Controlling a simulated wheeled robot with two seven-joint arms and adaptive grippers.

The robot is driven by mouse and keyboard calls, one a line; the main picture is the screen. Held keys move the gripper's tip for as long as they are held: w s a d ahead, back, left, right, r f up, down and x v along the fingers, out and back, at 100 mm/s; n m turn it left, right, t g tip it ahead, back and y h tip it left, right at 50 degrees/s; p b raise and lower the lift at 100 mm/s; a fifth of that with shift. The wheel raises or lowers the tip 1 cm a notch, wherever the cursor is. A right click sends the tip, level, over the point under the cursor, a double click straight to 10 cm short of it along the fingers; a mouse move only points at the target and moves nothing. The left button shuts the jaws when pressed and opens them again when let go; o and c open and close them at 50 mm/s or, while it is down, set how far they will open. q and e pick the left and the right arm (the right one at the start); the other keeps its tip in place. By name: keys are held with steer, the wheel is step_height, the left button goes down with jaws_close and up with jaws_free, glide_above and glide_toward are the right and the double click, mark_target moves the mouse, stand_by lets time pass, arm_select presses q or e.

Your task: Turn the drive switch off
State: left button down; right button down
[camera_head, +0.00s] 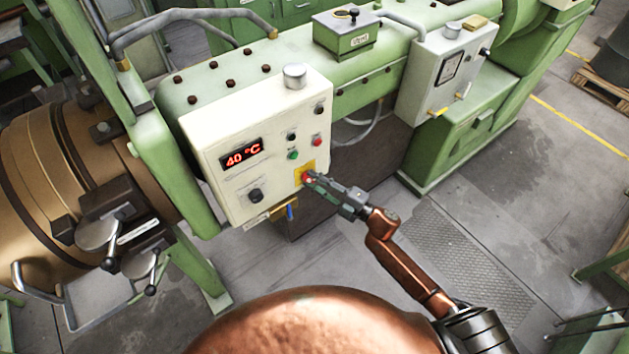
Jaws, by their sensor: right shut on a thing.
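The cream control box (218,138) on the green extruder carries a red "40 °C" display (242,154), a black knob (255,195), and small green and red buttons. A red switch on a yellow plate (298,176) sits at the lower right of its front. My right gripper (308,177) is at this red switch and shut on it; its fingers hide much of the switch. No label naming the drive switch is readable, and I cannot tell its setting. My left gripper is not in view.
A second grey box (430,75) with a meter and yellow-handled levers is fixed farther right on the green machine. A large brass-coloured cylinder (45,185) with dark handles stands at left. Grey floor (520,210) is open at the right.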

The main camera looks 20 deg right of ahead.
steer(key=c, duration=1.6)
jaws_free()
steer(key=v, duration=1.2)
steer(key=shift+f, duration=0.1)
